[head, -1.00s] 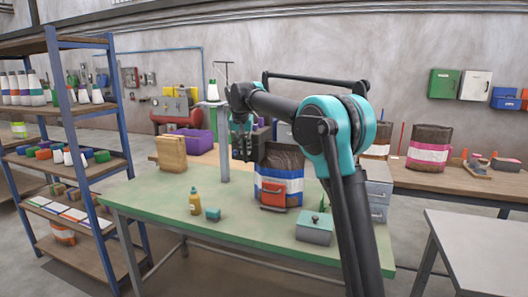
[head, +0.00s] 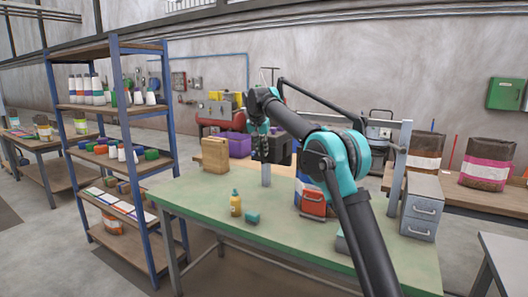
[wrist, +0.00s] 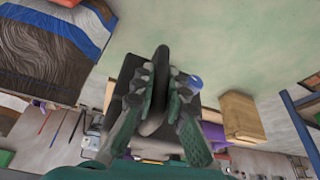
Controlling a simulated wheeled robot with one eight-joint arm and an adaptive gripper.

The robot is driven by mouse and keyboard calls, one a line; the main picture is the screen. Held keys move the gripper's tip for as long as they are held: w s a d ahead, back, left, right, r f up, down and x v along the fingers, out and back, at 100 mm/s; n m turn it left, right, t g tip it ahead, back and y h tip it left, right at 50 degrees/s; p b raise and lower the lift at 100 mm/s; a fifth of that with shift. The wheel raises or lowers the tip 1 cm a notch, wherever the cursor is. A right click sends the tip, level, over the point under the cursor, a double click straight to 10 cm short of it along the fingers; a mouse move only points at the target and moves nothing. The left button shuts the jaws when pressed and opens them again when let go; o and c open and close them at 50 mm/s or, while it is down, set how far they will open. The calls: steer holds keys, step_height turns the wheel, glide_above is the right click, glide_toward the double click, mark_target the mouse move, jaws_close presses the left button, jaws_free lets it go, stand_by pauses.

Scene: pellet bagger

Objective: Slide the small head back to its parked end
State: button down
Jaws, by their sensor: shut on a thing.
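The small head (head: 279,151) is a dark box above the green table, at a short grey post (head: 266,175). It also shows in the wrist view (wrist: 128,75), with a blue round part on its right side. My gripper (head: 262,143) is at the head. In the wrist view my gripper (wrist: 158,95) is shut on the head's dark, long handle (wrist: 158,65). My arm and gripper hide part of the head and the top of the post.
A brown bag with a blue and white band (wrist: 60,45) stands beside the head, partly behind my arm in the head view. A second grey post (head: 400,160) stands right.

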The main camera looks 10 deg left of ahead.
steer(key=c, duration=1.5)
jaws_free()
steer(key=shift+c, duration=0.2)
steer(key=shift+r, duration=0.1)
steer(key=v, duration=1.1)
steer(key=shift+s+r, duration=0.25)
steer(key=shift+r, duration=0.1)
